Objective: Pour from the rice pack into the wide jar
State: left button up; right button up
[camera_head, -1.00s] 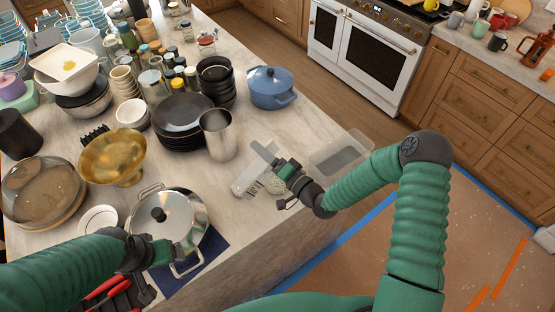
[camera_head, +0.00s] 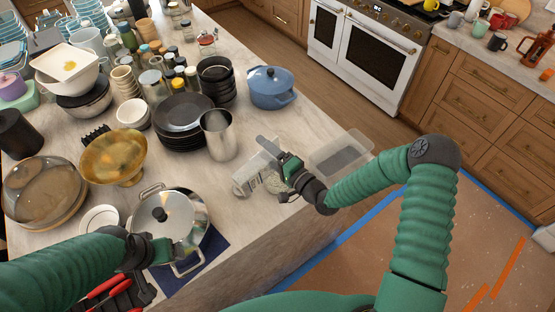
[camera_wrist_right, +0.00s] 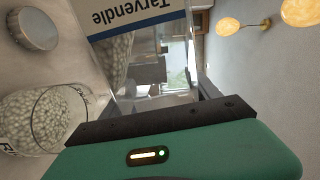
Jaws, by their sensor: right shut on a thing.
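My right gripper (camera_head: 284,170) is shut on the rice pack (camera_head: 247,179), a clear pack with a white label, low over the counter's right edge. In the right wrist view the pack (camera_wrist_right: 118,62) lies tipped on its side, white grains gathered along its lower side. The wide glass jar (camera_wrist_right: 38,122) stands close below, holding white grains; in the head view it is partly hidden by the gripper (camera_head: 274,185). Whether grains are falling cannot be told. My left gripper (camera_head: 152,252) is beside the lidded pot; its fingers are unclear.
A round lid (camera_wrist_right: 36,28) lies near the jar. A clear tub (camera_head: 342,154) sits right of my right gripper by the counter edge. A steel cup (camera_head: 218,136), black plates (camera_head: 183,122) and the steel pot (camera_head: 168,222) crowd the left.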

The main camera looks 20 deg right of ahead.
dwell(0.3)
jog(key=shift+w+d+r+m, duration=0.1)
jog(key=shift+d+m, duration=0.15)
jog(key=shift+m, duration=0.55)
jog(key=shift+w+d+m, duration=0.15)
jog(key=shift+d+m, duration=0.1)
jog(key=shift+m, duration=0.35)
jog(key=shift+w+d+m, duration=0.1)
jog(key=shift+d+m, duration=0.15)
jog(key=shift+m, duration=0.75)
